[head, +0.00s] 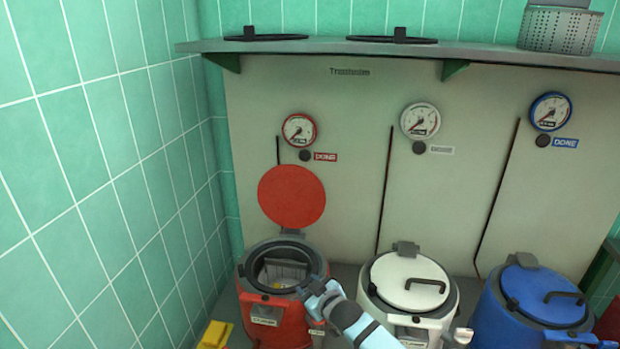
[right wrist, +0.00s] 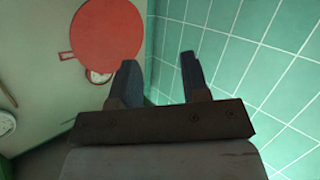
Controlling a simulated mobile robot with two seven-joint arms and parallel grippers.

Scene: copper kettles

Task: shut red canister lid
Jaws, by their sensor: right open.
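The red canister (head: 262,318) stands at the left of the row with its mouth open, and something pale and yellow shows inside. Its round red lid (head: 292,196) stands raised upright behind the mouth, above the hinge. The lid also shows in the right wrist view (right wrist: 107,30), beyond the fingers. My right gripper (head: 316,291) is at the right front of the red canister's rim, low and in front of the lid; whether it touches the rim I cannot tell. In the right wrist view its two fingers (right wrist: 158,75) are apart with nothing between them. My left gripper is out of view.
A white canister (head: 385,285) and a blue canister (head: 492,318), both with lids shut, stand to the right. Gauges are on the panel (head: 350,130) behind. A green tiled wall (head: 90,180) is close on the left. A yellow object (head: 215,334) sits at the lower left.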

